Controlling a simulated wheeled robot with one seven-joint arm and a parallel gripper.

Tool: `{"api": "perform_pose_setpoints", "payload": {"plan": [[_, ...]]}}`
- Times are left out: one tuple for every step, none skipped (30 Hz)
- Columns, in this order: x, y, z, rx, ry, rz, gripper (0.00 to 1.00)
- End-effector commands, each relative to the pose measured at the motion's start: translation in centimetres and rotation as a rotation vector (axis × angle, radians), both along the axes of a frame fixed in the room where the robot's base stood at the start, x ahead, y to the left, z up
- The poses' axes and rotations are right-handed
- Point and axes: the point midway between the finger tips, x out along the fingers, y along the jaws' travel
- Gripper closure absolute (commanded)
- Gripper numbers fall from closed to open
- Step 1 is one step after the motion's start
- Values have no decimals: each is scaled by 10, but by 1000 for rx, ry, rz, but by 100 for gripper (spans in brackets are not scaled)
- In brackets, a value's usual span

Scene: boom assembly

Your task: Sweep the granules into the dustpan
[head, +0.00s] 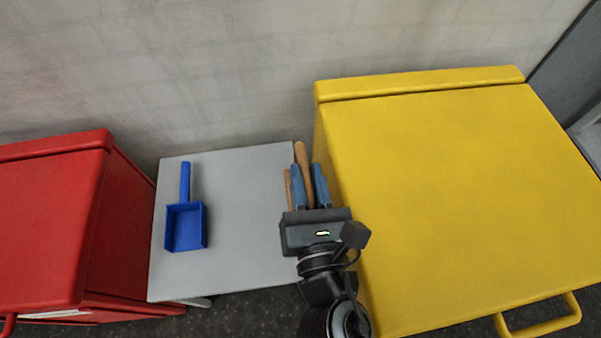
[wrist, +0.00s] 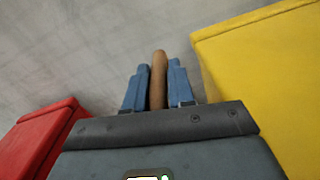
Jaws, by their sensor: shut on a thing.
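A blue dustpan (head: 186,227) lies on the left part of the grey table (head: 240,225), its handle toward the wall. My gripper (head: 309,184) is at the table's right edge, beside the yellow box. Its two blue fingers are shut on a brown wooden handle (head: 302,155), which also shows between the fingers in the wrist view (wrist: 158,66). What is at the other end of the handle is hidden. A second thin brown piece (head: 288,188) shows just left of the fingers; I cannot tell what it belongs to. No granules can be made out.
A red box (head: 45,230) stands left of the table and a large yellow box (head: 450,190) stands close on the right of my gripper. A grey wall (head: 200,70) is behind. The table's middle, between dustpan and gripper, looks clear.

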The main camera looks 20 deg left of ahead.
Motion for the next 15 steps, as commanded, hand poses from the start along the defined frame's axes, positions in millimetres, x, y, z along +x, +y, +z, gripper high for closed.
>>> {"api": "perform_pose_setpoints", "payload": {"plan": [[1, -1, 11, 1, -2, 0, 100], [1, -2, 14, 0, -2, 0, 100], [2, -3, 17, 0, -2, 0, 100], [2, -3, 20, 0, -2, -1, 100], [3, -4, 22, 0, -2, 0, 100], [3, -5, 26, 0, -2, 0, 100], [4, -6, 28, 1, -3, -1, 100], [4, -6, 31, 1, -3, -1, 100], [5, -7, 34, 1, -2, 0, 100], [5, -8, 37, 1, -2, 0, 100], [5, -8, 39, 1, -2, 0, 100], [6, -9, 42, 1, -2, 0, 100], [6, -10, 45, 2, -1, 0, 100], [7, -10, 47, 2, -1, 0, 100], [7, -11, 51, 2, -1, 0, 100]]}}
